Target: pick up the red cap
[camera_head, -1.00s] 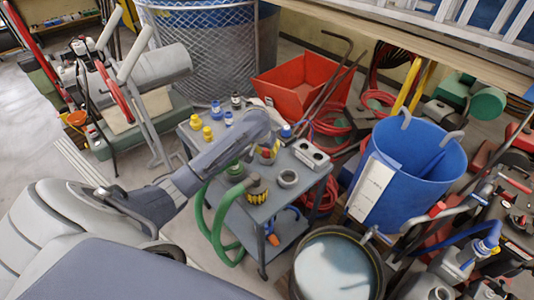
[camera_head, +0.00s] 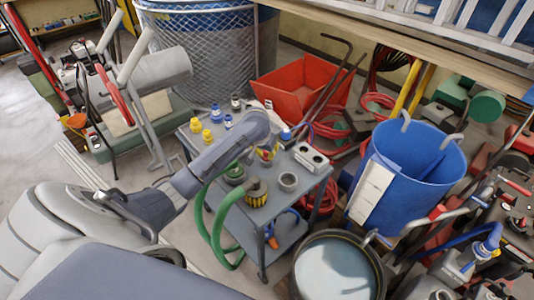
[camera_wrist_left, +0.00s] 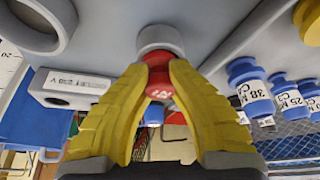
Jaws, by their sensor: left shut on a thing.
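The red cap (camera_wrist_left: 159,80) sits between the two yellow fingertips of my left gripper (camera_wrist_left: 160,72) in the left wrist view. The fingers are shut on it from both sides. A grey round fitting (camera_wrist_left: 160,40) lies directly beyond the cap; I cannot tell whether the two touch. In the head view my left gripper (camera_head: 267,154) points down over the grey cart top (camera_head: 262,213), and the cap is mostly hidden between the fingers. My right gripper is not in view.
Yellow caps (camera_head: 207,136) and blue caps (camera_head: 215,113) stand on the cart's far left. A grey ring (camera_head: 288,182), a block with round holes (camera_head: 311,157) and a fitting with a green hose (camera_head: 228,205) are close to the gripper. A blue bin (camera_head: 413,165) stands right.

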